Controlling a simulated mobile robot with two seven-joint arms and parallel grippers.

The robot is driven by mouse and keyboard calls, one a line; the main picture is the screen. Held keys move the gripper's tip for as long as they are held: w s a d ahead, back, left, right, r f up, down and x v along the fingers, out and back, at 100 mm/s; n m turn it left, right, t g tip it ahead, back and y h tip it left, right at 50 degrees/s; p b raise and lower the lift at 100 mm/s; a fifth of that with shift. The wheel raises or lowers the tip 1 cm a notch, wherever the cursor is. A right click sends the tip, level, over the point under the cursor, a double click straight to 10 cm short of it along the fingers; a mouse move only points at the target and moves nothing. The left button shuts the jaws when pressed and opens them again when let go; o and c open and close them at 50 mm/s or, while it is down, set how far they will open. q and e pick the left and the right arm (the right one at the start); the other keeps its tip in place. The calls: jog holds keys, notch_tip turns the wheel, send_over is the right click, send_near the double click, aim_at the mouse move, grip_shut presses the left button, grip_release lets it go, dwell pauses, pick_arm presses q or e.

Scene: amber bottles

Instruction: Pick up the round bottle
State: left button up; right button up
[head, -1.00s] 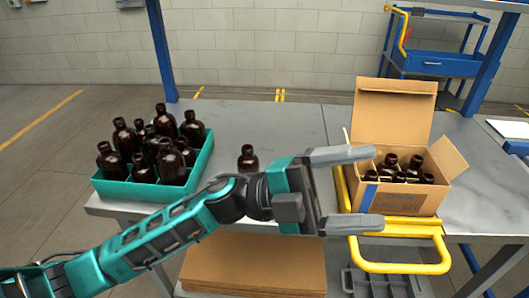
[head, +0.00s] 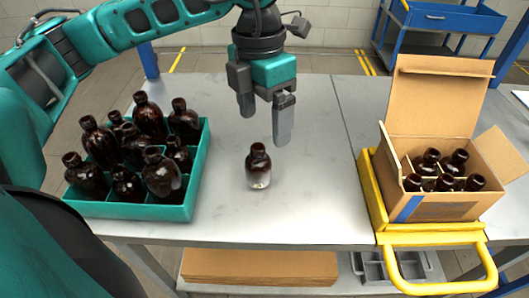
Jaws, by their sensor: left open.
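A round amber bottle (head: 258,168) with a dark cap stands upright by itself on the grey table (head: 300,205), between the teal crate and the cardboard box. My left gripper (head: 265,128) is above and behind the bottle, pointing down. Its two fingers are apart with nothing between them, and they do not touch the bottle. My right gripper is not in the picture.
A teal crate (head: 130,210) with several amber bottles stands on the left. An open cardboard box (head: 440,208) with several bottles sits on a yellow-handled carrier (head: 372,195) on the right. The table around the lone bottle is clear.

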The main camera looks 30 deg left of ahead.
aim_at(259, 158)
pick_arm(q)
jog(key=shift+w+a+r+y, duration=0.3)
jog(key=shift+w+a, duration=0.05)
jog(key=shift+a, duration=0.35)
jog(key=shift+w+a+f, duration=0.1)
jog(key=shift+a+f, duration=0.05)
jog(key=shift+a, duration=0.05)
notch_tip(259, 158, down, 12)
jog(key=shift+d+f, duration=0.1)
jog(key=shift+f, duration=0.15)
jog(key=c, duration=1.2)
